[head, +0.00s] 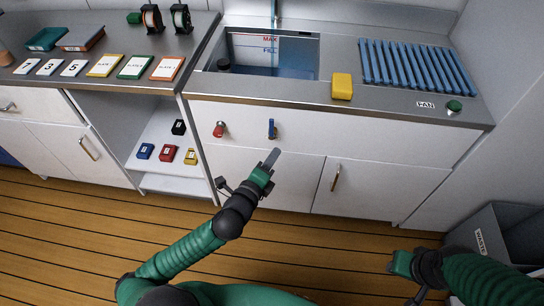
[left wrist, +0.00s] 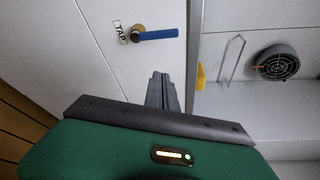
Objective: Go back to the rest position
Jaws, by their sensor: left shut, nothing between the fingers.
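My left gripper (head: 272,156) is shut and empty. It is held up in front of the white cabinet doors, below the blue tap handle (head: 271,128), with a gap between them as far as I can tell. In the left wrist view its fingers (left wrist: 162,92) are together, and the blue handle (left wrist: 155,35) with its TAP label is above them, apart. My right gripper (head: 400,264) is at the lower right over the floor, near the grey bin; its fingers are too unclear to read.
The counter edge (head: 330,107) runs above my left gripper, with a sink (head: 270,55), yellow block (head: 342,86) and blue rack (head: 415,65). A red knob (head: 219,129) and door handle (head: 336,178) stick out. A grey bin (head: 505,220) stands right. The wooden floor (head: 330,240) between my arms is clear.

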